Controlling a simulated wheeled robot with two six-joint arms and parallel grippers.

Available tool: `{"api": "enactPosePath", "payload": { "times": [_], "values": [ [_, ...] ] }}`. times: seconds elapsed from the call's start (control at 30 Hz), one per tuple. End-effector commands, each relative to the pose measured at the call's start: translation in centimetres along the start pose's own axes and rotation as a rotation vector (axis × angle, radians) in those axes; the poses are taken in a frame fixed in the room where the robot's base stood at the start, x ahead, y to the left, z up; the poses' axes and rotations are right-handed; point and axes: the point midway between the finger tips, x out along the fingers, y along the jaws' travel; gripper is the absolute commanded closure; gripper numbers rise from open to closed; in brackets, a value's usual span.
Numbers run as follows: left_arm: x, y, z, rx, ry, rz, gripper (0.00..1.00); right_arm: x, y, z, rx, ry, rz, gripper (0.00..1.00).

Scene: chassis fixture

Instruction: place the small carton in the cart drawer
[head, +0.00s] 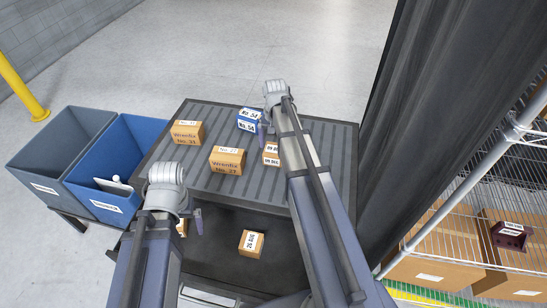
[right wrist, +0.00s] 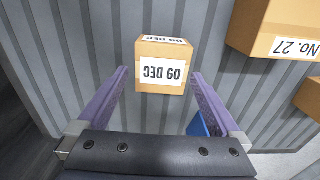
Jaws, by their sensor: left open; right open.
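A small tan carton (head: 271,154) labelled 09 DEC stands on the ribbed grey cart top (head: 205,174), partly hidden by my right arm. My right gripper (head: 265,130) is over the cart top beside it. In the right wrist view the same carton (right wrist: 163,72) shows ahead, between the spread purple fingers of the gripper (right wrist: 159,74), which is open and empty. Below the top's front edge, the dark drawer (head: 215,255) holds another small carton (head: 251,243) with a date label. My left gripper (head: 190,218) is open over the drawer's left part, its fingers partly hidden.
Two larger No. 27 cartons (head: 187,132) (head: 227,160) and a blue-and-white No. 54 box (head: 248,120) stand on the cart top. A tan carton (head: 182,228) shows partly behind my left gripper. Grey (head: 60,145) and blue (head: 120,165) bins stand left; a dark curtain and wire rack stand right.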

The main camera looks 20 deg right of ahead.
Motion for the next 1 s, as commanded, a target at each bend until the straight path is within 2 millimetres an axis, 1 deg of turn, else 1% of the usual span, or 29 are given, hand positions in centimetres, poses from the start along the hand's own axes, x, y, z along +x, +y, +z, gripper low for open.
{"api": "enactPosePath", "payload": {
  "times": [0.13,0.27,0.5,0.63,0.73,0.93,0.97,1.0],
  "values": [
    [0.1,0.0,0.0,0.0,0.0,0.0,0.0,0.1,0.0,0.0,0.0,0.0,0.0,0.0],
    [0.9,0.1,-0.1,0.0,0.0,0.0,0.0,0.9,-0.1,0.1,0.0,0.0,0.0,0.0],
    [3.8,0.4,-0.2,0.0,0.0,0.0,0.0,3.8,-0.3,0.2,-0.001,0.0,0.0,0.0],
    [5.1,0.5,-0.3,0.0,0.0,0.0,0.0,5.1,-0.3,0.2,0.0,0.0,0.0,0.0],
    [5.3,0.5,-0.3,0.0,0.0,0.0,0.0,5.3,-0.3,0.2,0.0,0.0,0.0,0.0],
    [5.1,0.5,-0.3,0.0,0.0,0.0,0.0,5.2,-0.3,0.2,0.0,0.0,0.0,0.0],
    [5.1,0.5,-0.3,0.0,0.0,0.0,0.0,5.2,-0.3,0.2,0.0,0.0,0.0,0.02],
    [5.1,0.5,-0.3,0.0,0.0,0.0,0.0,5.2,-0.3,0.2,0.0,0.0,0.0,0.07]
  ]
}}
